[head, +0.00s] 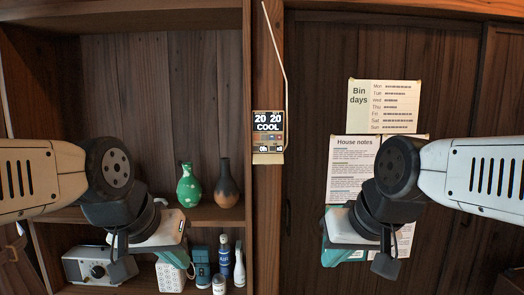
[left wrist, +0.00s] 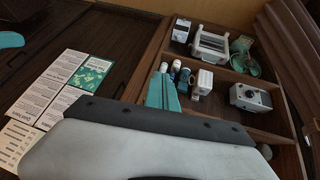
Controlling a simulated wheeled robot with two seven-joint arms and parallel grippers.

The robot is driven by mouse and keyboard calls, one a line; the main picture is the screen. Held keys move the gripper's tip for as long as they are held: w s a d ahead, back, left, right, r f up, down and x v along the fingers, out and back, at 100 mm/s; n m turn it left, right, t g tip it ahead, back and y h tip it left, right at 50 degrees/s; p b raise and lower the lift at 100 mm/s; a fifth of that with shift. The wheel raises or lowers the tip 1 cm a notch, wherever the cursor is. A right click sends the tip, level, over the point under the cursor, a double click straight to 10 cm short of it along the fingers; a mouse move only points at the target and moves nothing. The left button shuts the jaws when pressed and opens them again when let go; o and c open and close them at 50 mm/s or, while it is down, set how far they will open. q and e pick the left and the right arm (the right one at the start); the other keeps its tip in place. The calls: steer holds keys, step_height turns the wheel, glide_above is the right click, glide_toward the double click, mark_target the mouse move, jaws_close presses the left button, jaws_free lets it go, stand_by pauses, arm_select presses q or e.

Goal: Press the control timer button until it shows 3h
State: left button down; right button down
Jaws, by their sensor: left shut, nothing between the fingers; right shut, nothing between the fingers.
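The control panel (head: 268,137) is a small beige unit on the wooden post in the middle of the head view. Its dark display reads 20 20 and COOL, and a small field at its lower left appears to read 0h. Small buttons sit below the display, too small to read. My left gripper (head: 178,258) is shut and empty, left of and below the panel, in front of the shelves. Its teal fingers show in the left wrist view (left wrist: 162,92). My right gripper (head: 334,250) is shut and empty, right of and below the panel, before the notes. Neither touches the panel.
Shelves at left hold a green vase (head: 189,186), a dark vase (head: 227,183), bottles (head: 224,250) and a grey box with a knob (head: 86,268). Bin days (head: 385,105) and House notes (head: 352,152) sheets hang right of the post. A thin rod (head: 276,50) rises above the panel.

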mark_target(256, 148)
stand_by(0.7)
arm_select(q)
steer(key=w+d+r+m, duration=0.1)
steer(key=w+r+m, duration=0.2)
steer(key=w+m, duration=0.15)
steer(key=w+d+r+m+t, duration=0.1)
steer(key=w+r+m, duration=0.15)
steer(key=w, duration=0.35)
steer(key=w+d+r+m, duration=0.1)
steer(key=w+r+m, duration=0.1)
steer(key=w+m, duration=0.25)
steer(key=w+d+r+m, duration=0.1)
steer(key=w+d+m, duration=0.4)
steer(key=w+m, duration=0.2)
steer(key=w+d+r+m+t, duration=0.1)
steer(key=w+d+m, duration=0.5)
steer(key=w, duration=0.6)
steer(key=shift+r+m+t, duration=0.3)
steer(key=shift+r+m, duration=0.25)
steer(key=shift+r, duration=0.25)
steer(key=shift+w, duration=0.2)
steer(key=shift+w, duration=4.3)
steer(key=shift+w, duration=0.1)
steer(key=shift+w, duration=0.3)
